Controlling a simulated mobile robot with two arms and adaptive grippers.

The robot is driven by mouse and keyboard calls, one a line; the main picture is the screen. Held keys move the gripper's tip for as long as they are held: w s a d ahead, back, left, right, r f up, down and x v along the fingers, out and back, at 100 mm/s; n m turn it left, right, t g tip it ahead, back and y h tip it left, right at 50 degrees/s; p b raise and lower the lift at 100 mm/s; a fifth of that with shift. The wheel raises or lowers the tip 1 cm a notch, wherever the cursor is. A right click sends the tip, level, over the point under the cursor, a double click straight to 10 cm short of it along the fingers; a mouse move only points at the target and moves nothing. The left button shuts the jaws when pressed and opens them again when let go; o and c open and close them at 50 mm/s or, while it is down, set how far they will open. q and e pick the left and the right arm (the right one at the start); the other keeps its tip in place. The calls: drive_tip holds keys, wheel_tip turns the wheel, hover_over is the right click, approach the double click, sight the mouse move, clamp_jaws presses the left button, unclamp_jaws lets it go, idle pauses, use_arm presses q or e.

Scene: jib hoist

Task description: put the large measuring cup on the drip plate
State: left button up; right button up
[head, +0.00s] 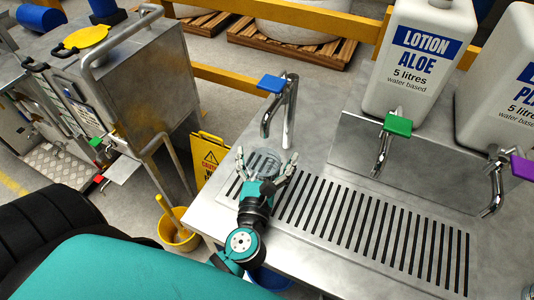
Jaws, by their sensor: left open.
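The large measuring cup (263,161) appears as a clear, round vessel at the left end of the slotted drip plate (338,224). It is under or just behind the tap with the blue handle (271,83). My left gripper (268,165) is open, with its fingers spread on either side of the cup. I cannot tell whether the fingers touch it. The gripper and wrist hide the cup's lower part, so I cannot see clearly what its base rests on. My right gripper is not in view.
A green-handled tap (398,126) and a purple-handled tap (521,168) stand farther right, below large white lotion bottles (418,55). A yellow caution sign (208,155) and a yellow bucket (180,236) stand left of the counter. The drip plate's middle and right are clear.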

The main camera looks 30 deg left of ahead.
sight(262, 179)
use_arm(q)
drive_tip(key=b+v, duration=0.3)
drive_tip(key=v, duration=0.7)
drive_tip(key=shift+f, duration=0.1)
drive_tip(key=shift+s+d, duration=0.15)
drive_tip(key=shift+s, duration=0.3)
